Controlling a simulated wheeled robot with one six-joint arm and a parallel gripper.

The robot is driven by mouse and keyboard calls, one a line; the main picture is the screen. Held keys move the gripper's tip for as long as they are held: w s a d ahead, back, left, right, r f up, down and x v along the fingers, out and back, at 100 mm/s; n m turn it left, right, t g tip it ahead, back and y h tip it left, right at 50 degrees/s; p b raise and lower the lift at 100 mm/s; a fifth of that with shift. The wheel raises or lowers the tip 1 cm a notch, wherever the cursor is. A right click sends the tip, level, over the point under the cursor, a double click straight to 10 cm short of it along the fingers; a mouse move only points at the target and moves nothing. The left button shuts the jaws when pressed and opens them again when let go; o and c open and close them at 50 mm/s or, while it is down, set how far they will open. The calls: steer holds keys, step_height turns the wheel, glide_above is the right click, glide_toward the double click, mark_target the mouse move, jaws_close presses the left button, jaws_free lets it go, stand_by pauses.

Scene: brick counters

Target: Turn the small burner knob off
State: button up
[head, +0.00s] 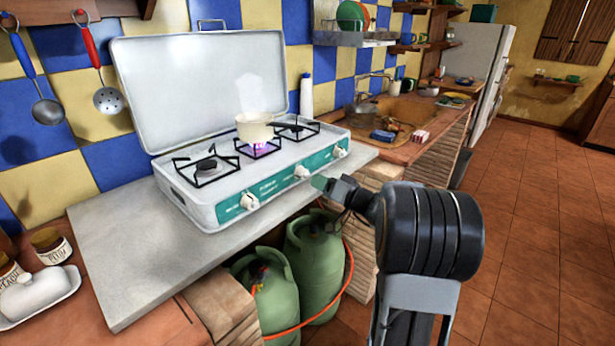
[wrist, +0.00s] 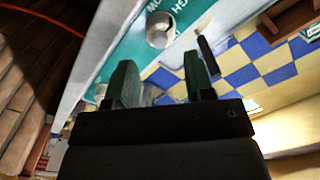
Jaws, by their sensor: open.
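A white camping stove (head: 190,206) with an open lid stands on the grey counter slab. Its teal front panel has three pale knobs: left (head: 250,201), middle (head: 302,171) and right (head: 340,152). A purple flame (head: 259,148) burns on the middle burner, under a cream pot (head: 255,132). Which knob is the small burner's is not marked legibly. My gripper (head: 322,183) is just in front of the panel, close to the middle knob. In the wrist view its green-padded fingers (wrist: 163,82) are open.
Green gas cylinders (head: 315,255) with an orange hose stand below the counter. A sink (head: 400,112) with items around it lies to the right. Jars (head: 50,246) and a white butter dish (head: 40,292) sit at the left. Tiled floor is open at right.

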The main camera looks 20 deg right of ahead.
mark_target(308, 177)
steer(key=shift+x, duration=3.1)
steer(key=c, duration=0.6)
steer(key=shift+c, duration=0.2)
